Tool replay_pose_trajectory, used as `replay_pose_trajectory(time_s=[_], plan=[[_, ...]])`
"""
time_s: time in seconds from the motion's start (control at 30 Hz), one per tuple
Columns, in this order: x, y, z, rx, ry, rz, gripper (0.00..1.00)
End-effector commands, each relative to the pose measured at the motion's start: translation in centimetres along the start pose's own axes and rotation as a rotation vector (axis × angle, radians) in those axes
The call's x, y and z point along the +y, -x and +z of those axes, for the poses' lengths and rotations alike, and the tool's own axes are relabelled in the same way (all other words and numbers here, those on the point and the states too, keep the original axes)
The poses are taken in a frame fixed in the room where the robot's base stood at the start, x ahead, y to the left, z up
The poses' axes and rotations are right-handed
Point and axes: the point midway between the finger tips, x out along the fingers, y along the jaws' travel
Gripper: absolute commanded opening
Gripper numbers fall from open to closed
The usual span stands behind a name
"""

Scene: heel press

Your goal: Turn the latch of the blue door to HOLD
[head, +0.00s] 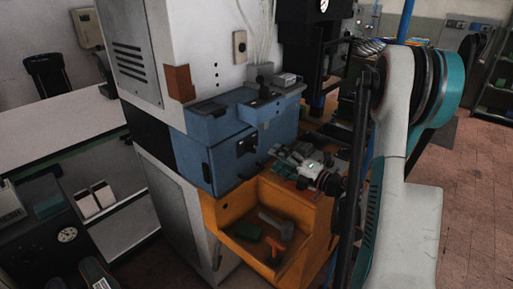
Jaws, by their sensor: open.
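The blue door (225,163) is the front face of the blue housing at the middle of the head view. A small dark latch (247,144) sits on its front. The latch is too small to read its position or any HOLD marking. My gripper (279,161) is open and appears empty, just right of the door and a little lower than the latch in the picture. It looks apart from the latch, though depth is hard to judge.
A tall white cabinet (137,55) rises behind. A white bench (60,125) is at left. Open tiled floor lies at right.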

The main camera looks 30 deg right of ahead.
Motion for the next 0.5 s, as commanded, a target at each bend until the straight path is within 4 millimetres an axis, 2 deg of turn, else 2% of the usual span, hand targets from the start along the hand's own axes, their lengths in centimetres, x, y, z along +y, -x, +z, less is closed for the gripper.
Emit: replay_pose_trajectory(time_s=[0.03, 0.3, 0.5], plan=[[0.4, -1.2, 0.0, 0.005, 0.000, 0.001, 0.58], [0.0, -6.4, -0.1, 0.003, -0.001, 0.002, 0.58], [0.0, -8.9, -0.1, 0.001, -0.001, 0.002, 0.58]])
